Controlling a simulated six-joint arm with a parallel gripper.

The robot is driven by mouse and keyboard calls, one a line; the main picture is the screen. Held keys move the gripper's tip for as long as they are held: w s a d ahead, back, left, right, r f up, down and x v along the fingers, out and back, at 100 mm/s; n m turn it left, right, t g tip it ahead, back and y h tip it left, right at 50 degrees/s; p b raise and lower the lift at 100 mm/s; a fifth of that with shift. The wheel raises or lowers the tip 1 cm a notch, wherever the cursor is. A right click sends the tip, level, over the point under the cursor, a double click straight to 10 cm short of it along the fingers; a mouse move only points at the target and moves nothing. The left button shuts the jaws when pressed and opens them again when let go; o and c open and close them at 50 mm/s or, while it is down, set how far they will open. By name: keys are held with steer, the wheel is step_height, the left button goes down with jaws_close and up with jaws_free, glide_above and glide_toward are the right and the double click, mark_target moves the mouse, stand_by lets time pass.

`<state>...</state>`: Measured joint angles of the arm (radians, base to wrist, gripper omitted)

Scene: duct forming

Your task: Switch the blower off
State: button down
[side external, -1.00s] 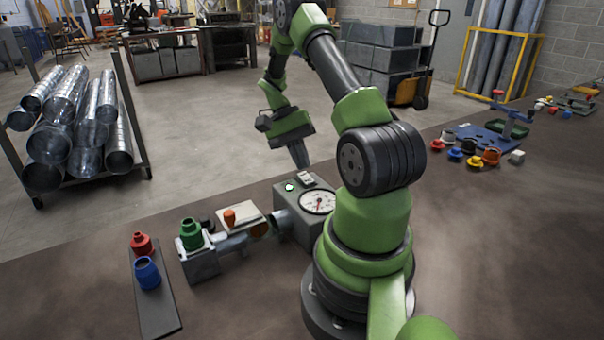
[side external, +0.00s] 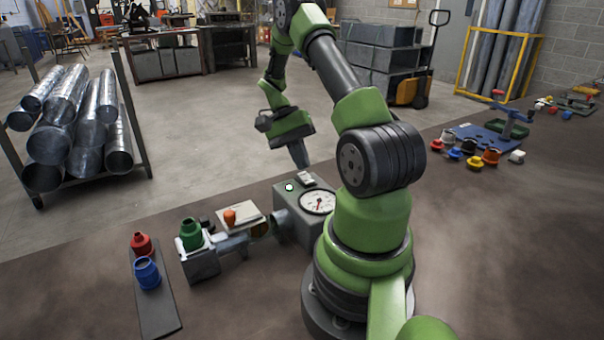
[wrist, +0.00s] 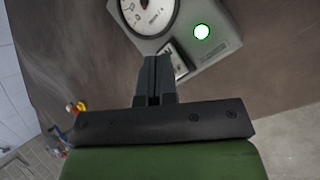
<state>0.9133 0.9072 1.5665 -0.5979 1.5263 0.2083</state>
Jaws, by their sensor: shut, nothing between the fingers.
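The blower (side external: 292,226) is a grey box on the bench, left of my arm's base, with a round white dial gauge (side external: 318,202) on it. A small lamp (side external: 289,187) on its top glows green, and it is bright in the wrist view (wrist: 201,31). A rocker switch (side external: 306,179) sits near the lamp; in the wrist view the switch (wrist: 177,60) shows between gauge and lamp, partly hidden by my fingers. My gripper (side external: 303,164) is shut and empty, pointing down just above and behind the switch. I cannot tell whether it touches it.
Red (side external: 141,244) and blue (side external: 147,272) fittings stand on a dark strip. The bench front is clear.

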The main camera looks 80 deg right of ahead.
mark_target(303, 178)
steer(key=shift+d+f, duration=0.1)
steer(key=shift+f, duration=0.3)
steer(key=shift+w+f, duration=0.1)
steer(key=shift+f, duration=0.25)
stand_by(0.7)
steer(key=shift+r, duration=0.9)
steer(key=shift+s+a+r, duration=0.15)
steer(key=shift+r, duration=0.65)
steer(key=shift+s+a+r, duration=0.1)
steer(key=shift+r, duration=0.65)
steer(key=shift+s+a+r, duration=0.15)
steer(key=shift+r, duration=0.65)
